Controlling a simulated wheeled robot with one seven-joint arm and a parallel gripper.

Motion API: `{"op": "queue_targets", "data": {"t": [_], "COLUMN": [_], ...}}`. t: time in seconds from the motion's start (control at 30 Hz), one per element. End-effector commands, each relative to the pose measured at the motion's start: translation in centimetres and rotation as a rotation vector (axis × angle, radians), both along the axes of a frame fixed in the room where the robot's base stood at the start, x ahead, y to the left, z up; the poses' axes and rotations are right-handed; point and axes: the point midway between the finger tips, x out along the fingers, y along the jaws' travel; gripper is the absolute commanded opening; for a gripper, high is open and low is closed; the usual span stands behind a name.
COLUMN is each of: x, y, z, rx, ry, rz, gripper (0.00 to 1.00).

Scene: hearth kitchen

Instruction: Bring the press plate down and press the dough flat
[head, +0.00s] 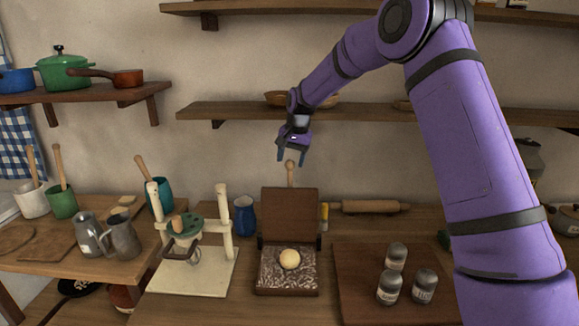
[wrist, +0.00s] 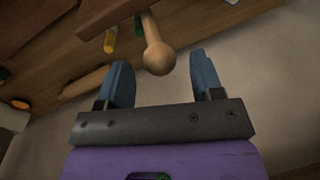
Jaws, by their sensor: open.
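The dough press stands open on the counter. Its brown press plate (head: 290,214) is raised upright at the back, and a light wooden handle with a round knob (head: 290,163) sticks up behind it. A pale ball of dough (head: 289,259) sits on the patterned press base (head: 268,281). My gripper (head: 291,155) is open and empty, pointing down at the knob's height or a little above. In the wrist view the knob (wrist: 159,58) shows ahead of and between the blue fingertips (wrist: 165,68); I cannot tell whether they touch it.
A cream stand with a green round piece (head: 185,227) is left of the press. A dark board (head: 365,308) with several grey jars (head: 389,287) is at right. A blue jug (head: 245,215) and a rolling pin (head: 370,207) stand behind. A wall shelf (head: 230,111) is close behind my gripper.

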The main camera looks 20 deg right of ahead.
Motion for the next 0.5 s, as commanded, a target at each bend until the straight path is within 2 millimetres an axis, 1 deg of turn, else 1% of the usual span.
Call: {"op": "queue_targets", "data": {"t": [0.03, 0.2, 0.33, 0.5], "x": [0.0, 0.2, 0.3, 0.3], "y": [0.1, 0.4, 0.5, 0.5], "z": [-0.8, -2.3, -2.7, -2.8], "rx": [0.001, 0.001, 0.001, 0.000], "ry": [0.001, -0.001, -0.002, -0.002], "rz": [0.000, 0.001, 0.001, 0.001], "gripper": [0.60, 0.60, 0.60, 0.60]}}
